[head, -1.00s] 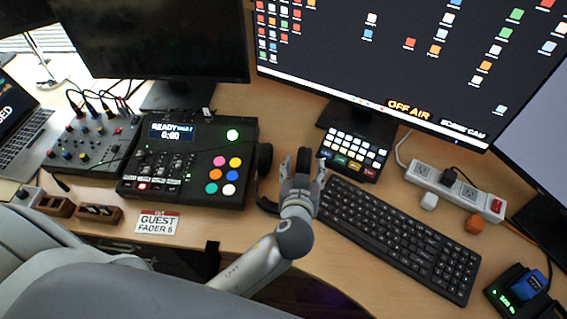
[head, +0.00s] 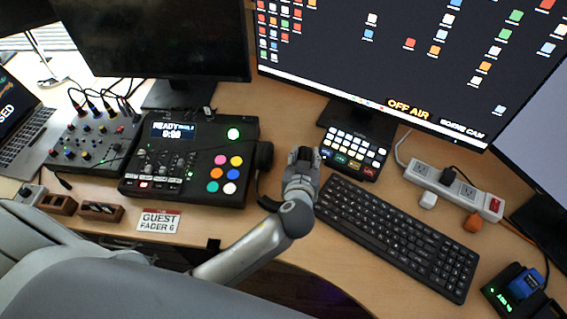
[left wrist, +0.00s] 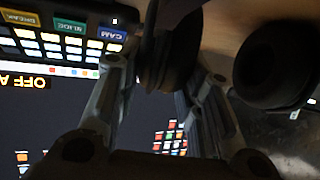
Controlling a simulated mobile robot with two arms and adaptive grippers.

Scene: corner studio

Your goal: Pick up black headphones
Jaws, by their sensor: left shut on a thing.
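The black headphones lie on the desk between the audio mixer and the keyboard. One ear cup (head: 265,154) shows beside the mixer's right edge, and the headband is mostly hidden behind my arm. My left gripper (head: 302,160) is shut on the other ear cup. In the left wrist view, this gripped cup (left wrist: 168,55) sits between the two fingers of my left gripper (left wrist: 160,75). The free cup (left wrist: 277,65) is at the right there. I cannot tell whether the headphones are lifted off the desk. My right gripper is not in view.
The mixer (head: 213,135) stands left of the headphones and the keyboard (head: 400,235) right. A button pad (head: 354,150) and a monitor (head: 420,60) are behind. A power strip (head: 452,188) lies at right. A small sign (head: 158,221) lies before the mixer.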

